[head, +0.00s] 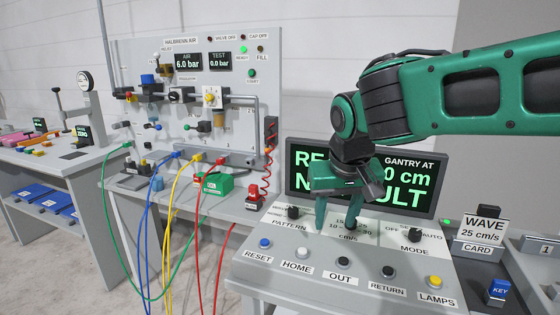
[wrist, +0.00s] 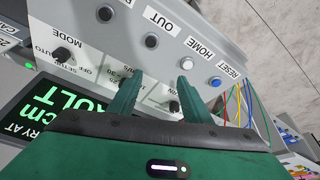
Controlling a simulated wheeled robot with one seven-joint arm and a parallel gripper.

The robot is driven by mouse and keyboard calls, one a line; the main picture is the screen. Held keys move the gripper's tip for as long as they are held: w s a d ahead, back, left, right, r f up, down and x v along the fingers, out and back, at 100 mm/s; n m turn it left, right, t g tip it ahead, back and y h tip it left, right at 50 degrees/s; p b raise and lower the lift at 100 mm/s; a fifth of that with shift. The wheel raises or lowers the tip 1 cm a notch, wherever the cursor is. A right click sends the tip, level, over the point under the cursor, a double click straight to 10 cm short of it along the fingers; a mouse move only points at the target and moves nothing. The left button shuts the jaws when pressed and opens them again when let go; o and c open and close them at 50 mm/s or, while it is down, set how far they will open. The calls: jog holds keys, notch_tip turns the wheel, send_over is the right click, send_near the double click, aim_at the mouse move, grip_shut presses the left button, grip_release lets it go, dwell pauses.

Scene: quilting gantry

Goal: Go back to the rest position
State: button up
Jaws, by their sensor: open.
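My gripper (head: 336,224) is open and points down over the sloped control panel (head: 300,251). In the head view it hangs in front of the screen, over the middle speed dial between the PATTERN knob (head: 292,212) and the MODE knob (head: 415,236). My gripper also shows in the wrist view (wrist: 158,80), its two green fingers apart with nothing held. The fingers and arm hide the middle knob and part of the screen (head: 301,170). I cannot tell whether a finger touches the panel.
The panel's front row has RESET (head: 265,243), HOME (head: 304,252), OUT (head: 343,261), RETURN (head: 388,271) and LAMPS (head: 435,281) buttons. A WAVE card (head: 482,226) stands right. An air bench (head: 189,100) with coloured hoses stands left. Grey floor lies between the benches.

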jog(key=s+d, duration=0.1)
jog(key=d, duration=0.3)
jog(key=s+d+f+m, duration=0.1)
jog(key=d, duration=0.3)
jog(key=s+d+f+m+g+h, duration=0.1)
jog(key=d, duration=0.4)
jog(key=shift+s+f, duration=0.25)
jog(key=s+d, duration=0.2)
jog(key=d, duration=0.1)
jog(key=s+d+f+m, duration=0.1)
jog(key=s+d, duration=0.1)
jog(key=d, duration=0.1)
jog(key=s+d+f+m+g, duration=0.1)
jog(key=s+d, duration=0.1)
jog(key=shift+d+f, duration=0.25)
jog(key=shift+d, duration=0.15)
jog(key=s+d+f+m, duration=0.1)
jog(key=s+d+f, duration=0.1)
jog(key=s, duration=0.3)
jog(key=s+d+f+m+g, duration=0.1)
jog(key=s+d, duration=0.2)
jog(key=s, duration=0.2)
jog(key=s+d+f+m+g+y, duration=0.1)
jog(key=s+d+f, duration=0.1)
jog(key=s, duration=0.3)
jog(key=shift+d+f, duration=0.2)
jog(key=shift+f, duration=0.15)
jog(key=shift+w+f, duration=0.25)
jog(key=shift+w, duration=0.35)
